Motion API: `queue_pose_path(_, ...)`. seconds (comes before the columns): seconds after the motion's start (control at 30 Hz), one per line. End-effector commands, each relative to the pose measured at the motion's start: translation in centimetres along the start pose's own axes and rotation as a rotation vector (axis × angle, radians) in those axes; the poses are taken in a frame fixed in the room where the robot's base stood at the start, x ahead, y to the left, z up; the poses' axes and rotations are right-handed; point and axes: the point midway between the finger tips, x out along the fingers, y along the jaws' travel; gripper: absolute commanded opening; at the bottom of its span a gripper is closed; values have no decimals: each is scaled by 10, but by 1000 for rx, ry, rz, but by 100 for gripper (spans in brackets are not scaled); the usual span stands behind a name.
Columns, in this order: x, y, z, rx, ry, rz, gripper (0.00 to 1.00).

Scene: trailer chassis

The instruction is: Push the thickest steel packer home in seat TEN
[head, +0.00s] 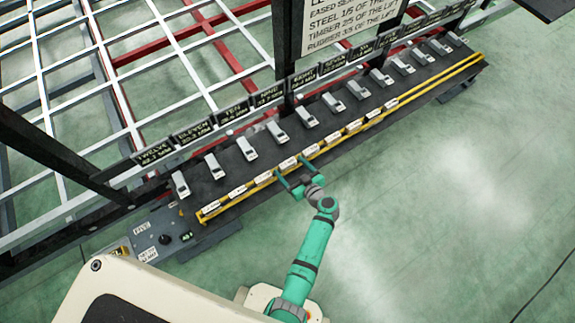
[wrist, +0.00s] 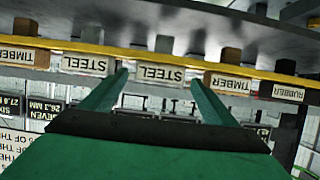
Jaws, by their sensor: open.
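My gripper (head: 290,166) is open at the front yellow rail of the black bench. In the wrist view its two fingers (wrist: 158,78) stand either side of a block labelled STEEL (wrist: 160,73). I cannot tell whether they touch it. A second STEEL block (wrist: 86,64) is just left of the left finger. Which steel packer is thickest I cannot tell. The seat TEN sign (head: 234,111) stands at the back of the bench, left of my gripper. A grey block (head: 246,148) sits in front of that sign.
Timber (wrist: 231,84) and rubber (wrist: 289,92) blocks also line the yellow rail (head: 440,75). Several grey blocks stand in a row behind it, below signs such as NINE (head: 270,93) and ELEVEN (head: 193,131). A white-and-red chassis frame lies behind. The green floor at right is clear.

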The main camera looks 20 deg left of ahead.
Motion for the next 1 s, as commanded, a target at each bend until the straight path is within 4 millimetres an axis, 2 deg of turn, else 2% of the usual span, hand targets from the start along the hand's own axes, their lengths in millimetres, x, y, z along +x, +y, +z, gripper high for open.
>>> queue_pose_path(0.03,9,1,-1,-1,0,-1,81)
queue_pose_path(0.2,27,1,-1,-2,0,-1,81)
queue_pose_path(0.5,30,1,0,-1,-1,0,81)
queue_pose_path(0.73,30,1,0,-1,-1,0,26)
queue_pose_path(1.0,30,1,-2,-2,1,1,27)
